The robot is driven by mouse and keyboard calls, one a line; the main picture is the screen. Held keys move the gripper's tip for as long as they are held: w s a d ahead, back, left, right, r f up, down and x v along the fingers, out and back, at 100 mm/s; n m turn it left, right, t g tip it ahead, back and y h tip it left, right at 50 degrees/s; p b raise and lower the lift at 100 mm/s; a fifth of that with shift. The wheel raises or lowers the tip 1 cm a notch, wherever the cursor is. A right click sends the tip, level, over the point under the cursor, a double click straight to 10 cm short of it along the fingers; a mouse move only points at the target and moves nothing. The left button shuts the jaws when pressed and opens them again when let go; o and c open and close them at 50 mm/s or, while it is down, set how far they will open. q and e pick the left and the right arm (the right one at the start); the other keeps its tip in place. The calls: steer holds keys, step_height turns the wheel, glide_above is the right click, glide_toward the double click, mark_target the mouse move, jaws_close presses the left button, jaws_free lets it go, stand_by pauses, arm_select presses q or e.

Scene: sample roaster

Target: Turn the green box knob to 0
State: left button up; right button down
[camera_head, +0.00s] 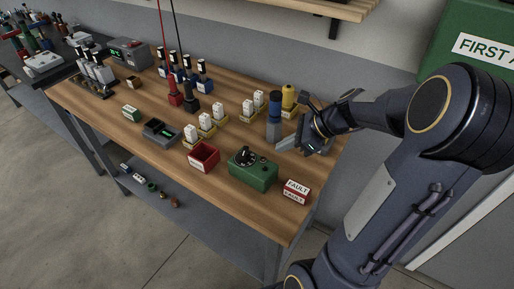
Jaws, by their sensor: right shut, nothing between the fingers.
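The green box (253,176) sits on the wooden table near its front right part. Its black knob (243,157) is on the top face, toward the left, with a pale dial around it. The markings are too small to read. My right gripper (287,147) is shut and empty. It is above the table, behind and to the right of the green box, apart from the knob, close to a blue and grey cylinder (274,118). My left gripper is not in view.
A red open bin (204,157) stands left of the green box, and a red FAULT block (296,191) stands right of it. White blocks in yellow holders (207,122) stand behind. A yellow cylinder (289,97) is near the right gripper. Bare wood (150,96) shows at left.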

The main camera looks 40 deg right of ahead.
mark_target(249, 154)
steer(key=x, duration=0.4)
steer(key=shift+f, duration=0.1)
arm_select(q)
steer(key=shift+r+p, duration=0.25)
steer(key=shift+p, duration=0.05)
arm_select(e)
steer(key=shift+w+a, duration=1.4)
steer(key=shift+w, duration=0.15)
